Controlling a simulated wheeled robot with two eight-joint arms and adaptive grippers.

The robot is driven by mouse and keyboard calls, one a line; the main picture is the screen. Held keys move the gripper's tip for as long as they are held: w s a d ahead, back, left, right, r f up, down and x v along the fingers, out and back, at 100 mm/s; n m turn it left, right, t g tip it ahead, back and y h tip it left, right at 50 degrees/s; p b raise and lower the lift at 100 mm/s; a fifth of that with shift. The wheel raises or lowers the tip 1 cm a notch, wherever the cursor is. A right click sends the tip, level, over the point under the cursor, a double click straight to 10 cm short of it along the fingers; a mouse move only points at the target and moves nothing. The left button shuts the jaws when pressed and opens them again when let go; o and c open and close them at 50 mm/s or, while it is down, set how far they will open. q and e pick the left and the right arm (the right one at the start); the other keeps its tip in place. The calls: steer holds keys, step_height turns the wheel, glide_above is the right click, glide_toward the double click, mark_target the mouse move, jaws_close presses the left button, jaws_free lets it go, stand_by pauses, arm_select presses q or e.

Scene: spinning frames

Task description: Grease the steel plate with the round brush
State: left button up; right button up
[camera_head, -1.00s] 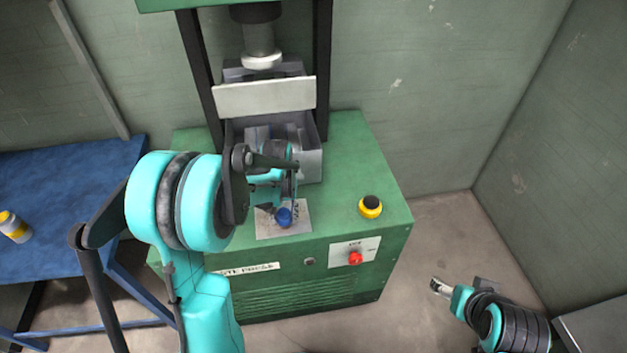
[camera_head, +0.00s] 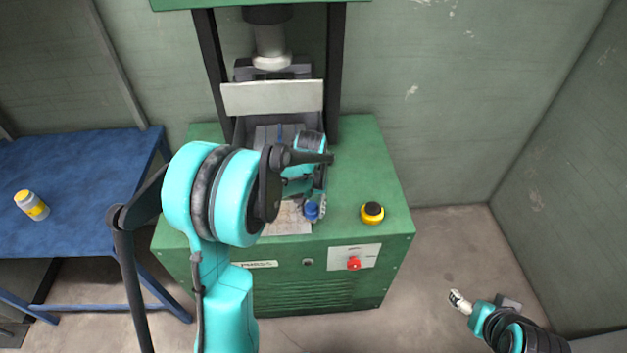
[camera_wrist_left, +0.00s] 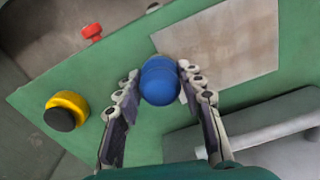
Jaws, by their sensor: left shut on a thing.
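The steel plate (camera_head: 289,222) is a thin, pale grey-beige sheet lying on the front of the green press top; it also shows in the left wrist view (camera_wrist_left: 235,45). A blue rounded knob (camera_head: 311,211), apparently the round brush's handle, is at the plate's right edge in the head view. My left gripper (camera_wrist_left: 160,88) is shut on this blue brush (camera_wrist_left: 160,80), with a finger on each side. The bristles are hidden under the knob. My left arm covers part of the plate. My right gripper (camera_head: 459,300) is at the lower right, away from the press.
The press has a yellow-and-black button (camera_head: 372,212), a red knob (camera_head: 353,263) and a grey box (camera_head: 252,132) under its ram (camera_head: 270,45). A blue table (camera_head: 85,180) at left bears a yellow-and-white bottle (camera_head: 32,205).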

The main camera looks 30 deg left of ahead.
mark_target(310, 205)
arm_select(q)
steer(key=shift+s+a+r+p, duration=0.1)
steer(key=shift+r+p, duration=0.15)
steer(key=shift+r, duration=0.25)
steer(key=shift+s+a+r+p, duration=0.1)
steer(key=shift+r+p, duration=0.15)
steer(key=shift+r, duration=0.25)
steer(key=shift+w+d+r+p, duration=0.1)
steer(key=shift+r+p, duration=0.45)
steer(key=shift+r, duration=0.15)
steer(key=shift+r+p, duration=0.95)
steer(key=shift+r, duration=0.45)
arm_select(e)
steer(key=r, duration=0.3)
steer(key=s+r, duration=0.1)
steer(key=shift+a+r, duration=0.2)
steer(key=shift+r, duration=0.15)
steer(key=shift+w, duration=0.1)
